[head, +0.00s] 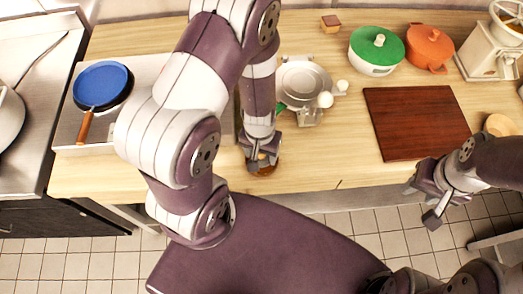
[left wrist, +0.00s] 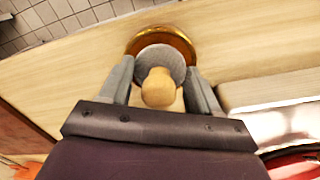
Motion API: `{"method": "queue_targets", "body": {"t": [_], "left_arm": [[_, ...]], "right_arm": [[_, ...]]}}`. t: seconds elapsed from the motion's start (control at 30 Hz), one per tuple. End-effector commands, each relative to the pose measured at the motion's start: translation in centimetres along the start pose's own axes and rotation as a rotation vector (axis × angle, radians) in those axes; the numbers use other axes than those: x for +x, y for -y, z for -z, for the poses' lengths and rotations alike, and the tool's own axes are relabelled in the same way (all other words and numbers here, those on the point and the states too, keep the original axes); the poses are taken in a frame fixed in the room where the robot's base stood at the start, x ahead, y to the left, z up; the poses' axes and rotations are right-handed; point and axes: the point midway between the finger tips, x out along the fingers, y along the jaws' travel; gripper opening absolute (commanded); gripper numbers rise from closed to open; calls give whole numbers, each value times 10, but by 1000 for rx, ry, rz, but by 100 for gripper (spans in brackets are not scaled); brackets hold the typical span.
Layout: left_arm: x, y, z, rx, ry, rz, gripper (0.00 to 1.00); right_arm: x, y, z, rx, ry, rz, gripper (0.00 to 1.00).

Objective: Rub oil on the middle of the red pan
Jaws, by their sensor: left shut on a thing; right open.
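My left gripper (head: 262,160) is shut on a dauber with a wooden knob (left wrist: 158,87) and a round grey pad. In the left wrist view the two fingers stand on either side of it. The pad is in or just over a small brass-coloured dish (left wrist: 160,34) near the counter's front edge; I cannot tell whether it touches. The dish also shows in the head view (head: 264,171), mostly hidden. A piece of the red pan (left wrist: 298,160) shows at the lower right of the left wrist view; my left arm hides it in the head view. My right gripper (head: 424,204) is open and empty beyond the counter's front edge.
A pale tray (head: 150,66) holds a blue pan (head: 100,84) at the left. A metal scale (head: 303,85), a dark red board (head: 418,122), a green-lidded pot (head: 376,50), an orange pot (head: 429,49) and a grinder (head: 489,55) stand to the right.

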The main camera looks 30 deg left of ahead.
Motion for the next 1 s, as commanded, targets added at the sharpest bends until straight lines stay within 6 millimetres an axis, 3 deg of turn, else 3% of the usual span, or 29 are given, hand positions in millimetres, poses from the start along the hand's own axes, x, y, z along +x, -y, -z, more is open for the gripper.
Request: {"method": "queue_targets", "body": {"t": [1.0], "left_arm": [[8, 0, 0, 0, 0, 0, 38]], "right_arm": [[7, 0, -1, 0, 0, 0, 43]]}}
